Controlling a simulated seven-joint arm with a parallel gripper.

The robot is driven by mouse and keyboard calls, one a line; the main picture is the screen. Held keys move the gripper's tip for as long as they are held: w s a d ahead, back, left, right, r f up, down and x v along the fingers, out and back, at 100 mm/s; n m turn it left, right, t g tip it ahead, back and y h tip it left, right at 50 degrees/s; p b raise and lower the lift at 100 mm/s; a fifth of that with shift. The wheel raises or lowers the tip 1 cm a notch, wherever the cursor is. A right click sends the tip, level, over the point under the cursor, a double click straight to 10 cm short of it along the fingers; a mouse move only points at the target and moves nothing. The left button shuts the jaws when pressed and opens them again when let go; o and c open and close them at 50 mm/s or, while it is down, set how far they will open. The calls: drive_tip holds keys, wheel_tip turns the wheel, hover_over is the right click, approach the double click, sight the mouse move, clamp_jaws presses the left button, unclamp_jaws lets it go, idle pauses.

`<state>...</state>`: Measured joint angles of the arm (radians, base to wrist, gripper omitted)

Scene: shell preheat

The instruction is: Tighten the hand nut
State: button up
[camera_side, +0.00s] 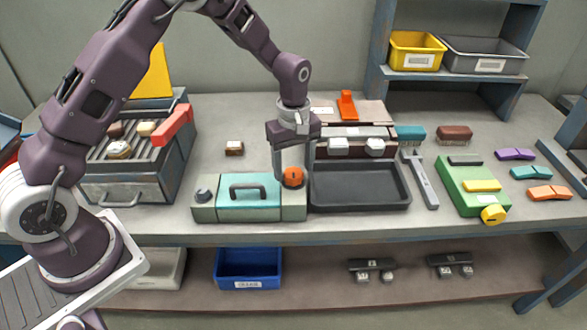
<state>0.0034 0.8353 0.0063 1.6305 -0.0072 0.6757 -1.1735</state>
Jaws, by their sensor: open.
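My gripper (293,166) points straight down over the front middle of the bench. It is open, with one finger to the left and one to the right of an orange round knob (293,177). The fingertips are close to the knob; I cannot tell whether they touch it. The knob sits on the right end of a grey-and-teal box (210,212) with a dark handle (248,189). A grey knob (203,196) is on the box's left end. A yellow knob (493,214) is on a green device at the right. I cannot tell which knob is the hand nut.
A dark tray (360,207) lies just right of the box. A grey bar tool (422,180), the green device (462,176), brushes and small coloured blocks lie further right.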

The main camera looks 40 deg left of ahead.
drive_tip(key=shift+f, duration=0.6)
clamp_jaws()
drive_tip(key=shift+m, duration=0.4)
drive_tip(key=m, duration=0.3)
drive_tip(key=shift+m, duration=0.4)
drive_tip(key=m, duration=0.4)
drive_tip(key=shift+m, duration=0.3)
drive_tip(key=m, duration=0.4)
drive_tip(key=shift+m, duration=2.4)
